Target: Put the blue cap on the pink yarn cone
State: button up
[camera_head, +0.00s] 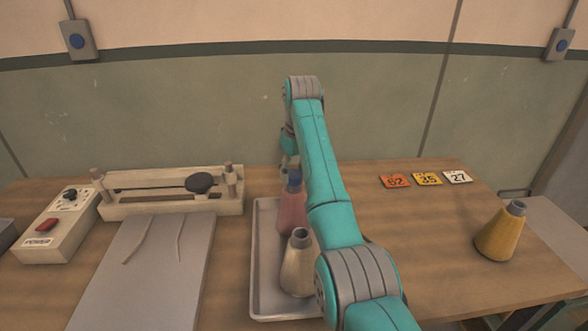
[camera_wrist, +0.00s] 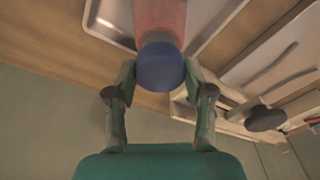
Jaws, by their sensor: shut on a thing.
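The pink yarn cone (camera_head: 291,215) stands upright in a metal tray (camera_head: 257,270), partly hidden by my arm and a cream cone. The blue cap (camera_head: 294,181) shows right at the top of the pink cone. In the wrist view, the blue cap (camera_wrist: 160,66) lies between my fingertips, in line with the pink cone (camera_wrist: 160,18) behind it. My gripper (camera_wrist: 160,76) is shut on the cap's sides; in the head view it is mostly hidden beside my arm. I cannot tell whether the cap is fully seated or just above the tip.
A cream cone (camera_head: 298,268) with a grey tip stands in front of the pink one. A yellow cone (camera_head: 500,235) stands far right. Number tags (camera_head: 428,178) lie at the back right. A power box (camera_head: 55,225) and a sealer-like device (camera_head: 170,200) are left. The table's right middle is clear.

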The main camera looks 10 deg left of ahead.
jog(key=shift+f, duration=1.05)
jog(key=o, duration=0.9)
